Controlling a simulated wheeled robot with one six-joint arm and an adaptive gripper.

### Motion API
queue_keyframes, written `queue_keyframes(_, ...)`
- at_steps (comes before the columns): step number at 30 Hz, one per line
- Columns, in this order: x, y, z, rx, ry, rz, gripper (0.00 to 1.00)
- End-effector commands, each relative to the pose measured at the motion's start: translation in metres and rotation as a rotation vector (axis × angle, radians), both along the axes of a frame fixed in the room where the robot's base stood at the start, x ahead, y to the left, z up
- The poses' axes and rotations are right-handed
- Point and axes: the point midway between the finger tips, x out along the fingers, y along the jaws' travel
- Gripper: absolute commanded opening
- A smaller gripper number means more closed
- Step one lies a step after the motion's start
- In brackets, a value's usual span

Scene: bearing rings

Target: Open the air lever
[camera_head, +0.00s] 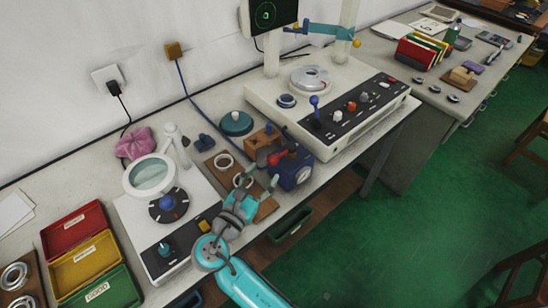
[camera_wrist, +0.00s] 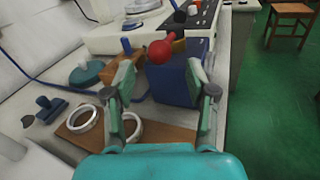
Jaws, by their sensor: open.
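A dark blue box (camera_head: 295,172) with a round gauge on its front stands near the bench's front edge. A lever with a red ball knob (camera_head: 274,160) is on its top; the knob is large in the wrist view (camera_wrist: 160,53), with the box (camera_wrist: 176,85) below and behind it. I cannot read a label naming the air lever. My gripper (camera_head: 262,183) is open and empty, just in front of the box. In the wrist view its fingers (camera_wrist: 160,76) stand apart, with the red knob above the gap between their tips. I see no contact with the knob.
A brown board (camera_head: 266,209) with bearing rings (camera_head: 223,160) lies beside and below my gripper. A wooden block (camera_head: 258,142) stands left of the box. A console (camera_head: 350,122) with several knobs is behind. Red, yellow and green bins (camera_head: 72,230) stand left.

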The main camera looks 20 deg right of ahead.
Motion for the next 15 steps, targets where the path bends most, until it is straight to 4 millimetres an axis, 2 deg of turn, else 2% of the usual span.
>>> queue_keyframes(7, 0.027, -0.034, 0.0, 0.0, 0.0, -0.004, 0.56)
queue_keyframes(15, 0.041, -0.048, 0.0, 0.0, 0.0, 0.001, 0.56)
